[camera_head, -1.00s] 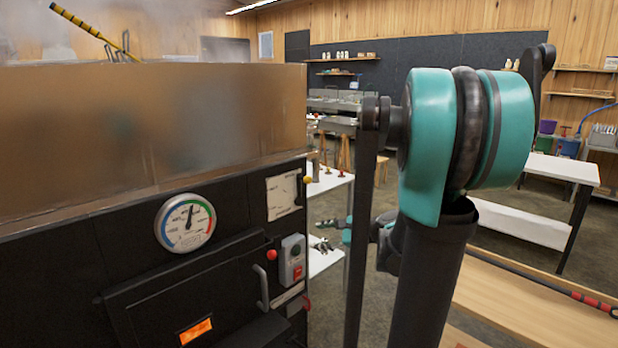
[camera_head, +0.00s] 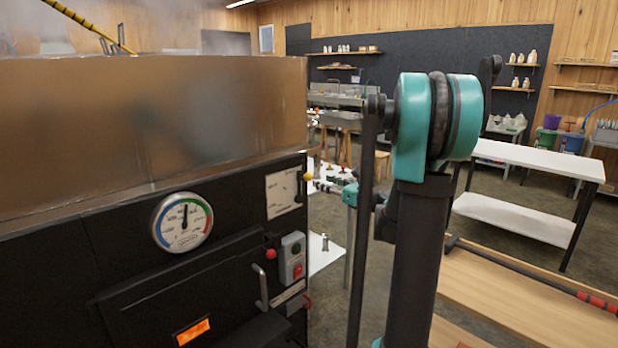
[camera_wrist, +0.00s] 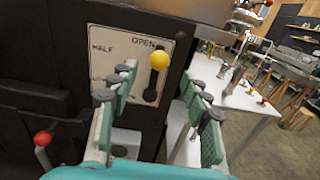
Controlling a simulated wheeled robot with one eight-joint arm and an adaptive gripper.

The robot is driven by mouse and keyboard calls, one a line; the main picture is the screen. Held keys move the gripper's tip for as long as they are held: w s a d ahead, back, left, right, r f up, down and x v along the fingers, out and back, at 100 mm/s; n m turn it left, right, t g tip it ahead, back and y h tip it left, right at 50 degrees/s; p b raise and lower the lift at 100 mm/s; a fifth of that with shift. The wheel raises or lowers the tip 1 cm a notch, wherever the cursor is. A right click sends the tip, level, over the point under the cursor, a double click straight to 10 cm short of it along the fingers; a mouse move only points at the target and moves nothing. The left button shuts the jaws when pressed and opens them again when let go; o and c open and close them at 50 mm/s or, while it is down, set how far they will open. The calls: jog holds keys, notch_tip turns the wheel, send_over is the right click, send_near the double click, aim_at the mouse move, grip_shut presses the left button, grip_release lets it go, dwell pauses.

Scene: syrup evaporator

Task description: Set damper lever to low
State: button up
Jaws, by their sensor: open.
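The damper lever has a yellow knob (camera_wrist: 158,60) on a black arm. It stands nearly upright, with the knob at the OPEN label of a pale plate (camera_wrist: 103,62) that also reads HALF, with a third label partly hidden by a finger. In the head view the knob (camera_head: 307,178) shows at the right edge of the plate (camera_head: 283,192). My gripper (camera_wrist: 160,78) is open, with one teal-padded finger on each side of the lever in the wrist view. I see no contact, and the depth gap is unclear. My arm partly hides the gripper in the head view.
A red knob (camera_wrist: 42,138) is at the left of the wrist view. The black evaporator front carries a round gauge (camera_head: 182,222) and a switch box (camera_head: 292,258). A white table (camera_wrist: 236,92) with small items stands to the right.

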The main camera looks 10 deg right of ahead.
aim_at(311, 177)
jog(key=x, duration=0.8)
jog(key=shift+w+a, duration=0.1)
jog(key=shift+c, duration=0.5)
grip_shut()
